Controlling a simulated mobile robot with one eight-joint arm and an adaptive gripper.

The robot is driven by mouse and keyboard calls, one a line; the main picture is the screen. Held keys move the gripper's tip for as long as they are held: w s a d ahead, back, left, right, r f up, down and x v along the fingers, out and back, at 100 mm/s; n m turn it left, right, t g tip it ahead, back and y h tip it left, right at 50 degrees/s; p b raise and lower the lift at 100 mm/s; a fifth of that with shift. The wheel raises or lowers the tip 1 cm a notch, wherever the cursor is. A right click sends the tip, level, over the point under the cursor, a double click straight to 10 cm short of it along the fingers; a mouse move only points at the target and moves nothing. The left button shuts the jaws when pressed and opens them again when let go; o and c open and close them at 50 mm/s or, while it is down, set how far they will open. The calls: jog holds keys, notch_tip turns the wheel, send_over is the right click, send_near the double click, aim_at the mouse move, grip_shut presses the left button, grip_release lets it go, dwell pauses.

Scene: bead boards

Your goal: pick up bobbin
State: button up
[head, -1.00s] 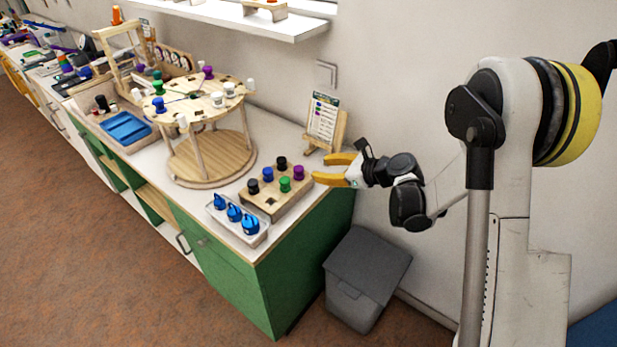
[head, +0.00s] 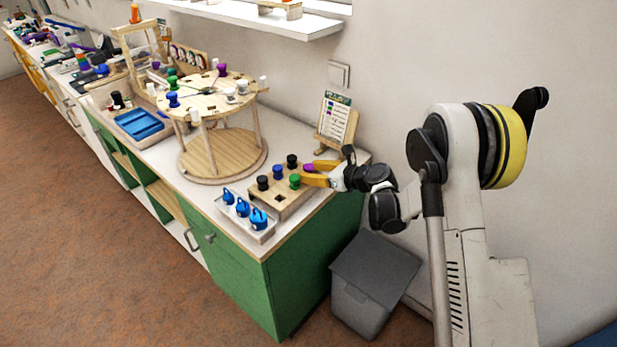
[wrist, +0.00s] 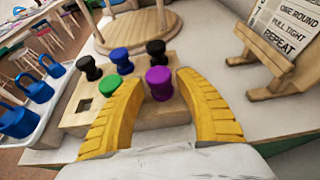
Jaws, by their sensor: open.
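A wooden bobbin block (head: 283,202) holds several bobbins near the counter's front corner. The purple bobbin (wrist: 159,83) stands in the block, between the tips of my open gripper (wrist: 155,80) in the wrist view. In the head view the purple bobbin (head: 308,168) is partly hidden by my gripper (head: 318,174). The green bobbin (wrist: 118,88) is just left of my left finger. Two black bobbins (wrist: 90,68) (wrist: 156,50) and a blue bobbin (wrist: 120,60) stand behind. One square hole in the block's front is empty.
A white tray (head: 240,222) with blue padlock-like pieces lies left of the block. A round wooden stand (head: 215,155) with bobbins on top rises behind. A small easel with a printed card (head: 334,118) stands at the right, near my gripper. A grey bin (head: 372,275) is on the floor.

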jog(key=shift+w+a+f, duration=0.15)
jog(key=shift+w+a, duration=0.15)
jog(key=shift+a, duration=0.05)
grip_shut()
